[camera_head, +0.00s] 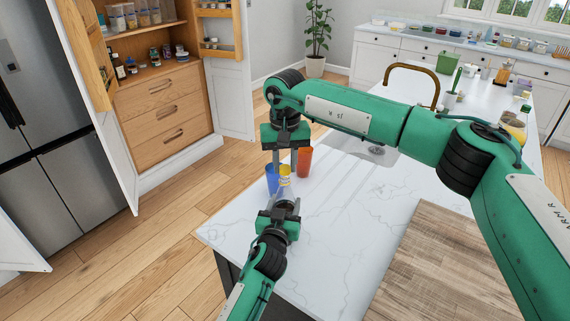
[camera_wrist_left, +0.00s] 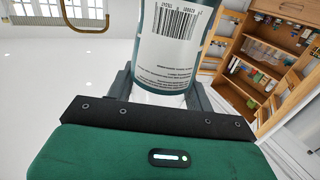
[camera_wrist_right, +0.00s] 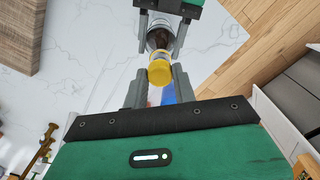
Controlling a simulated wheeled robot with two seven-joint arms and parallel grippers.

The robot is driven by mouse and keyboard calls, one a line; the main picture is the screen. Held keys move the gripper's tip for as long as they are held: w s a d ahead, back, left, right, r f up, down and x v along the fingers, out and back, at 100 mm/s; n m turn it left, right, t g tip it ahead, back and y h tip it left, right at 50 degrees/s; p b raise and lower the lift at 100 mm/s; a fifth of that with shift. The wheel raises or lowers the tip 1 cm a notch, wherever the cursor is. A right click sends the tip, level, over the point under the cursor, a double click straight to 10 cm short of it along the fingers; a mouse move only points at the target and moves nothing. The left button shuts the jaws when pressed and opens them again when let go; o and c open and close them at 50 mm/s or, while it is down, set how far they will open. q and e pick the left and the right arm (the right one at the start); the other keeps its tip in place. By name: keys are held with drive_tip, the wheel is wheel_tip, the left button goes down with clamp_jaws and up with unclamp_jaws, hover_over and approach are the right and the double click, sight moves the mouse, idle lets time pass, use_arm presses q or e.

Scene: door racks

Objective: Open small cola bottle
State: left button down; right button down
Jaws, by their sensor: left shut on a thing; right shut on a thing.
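The small cola bottle stands between both grippers above the near left end of the counter. In the left wrist view its white label with a barcode (camera_wrist_left: 176,38) fills the top. My left gripper (camera_head: 284,206) is shut around the bottle's body from below. The yellow cap (camera_wrist_right: 160,74) sits in line with the bottle's dark neck, and I cannot tell whether it is loose. It also shows in the head view (camera_head: 285,182). My right gripper (camera_wrist_right: 158,86) comes from above and is shut on the cap.
The white marble counter (camera_head: 350,215) is clear in the middle. A wooden board (camera_head: 440,265) lies at the near right. A sink with a brass tap (camera_head: 412,68) is behind.

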sight(285, 167)
drive_tip(key=shift+r, duration=2.05)
use_arm(q)
drive_tip(key=shift+c, duration=2.4)
unclamp_jaws()
drive_tip(key=shift+s, duration=0.1)
use_arm(e)
drive_tip(key=shift+f, duration=0.1)
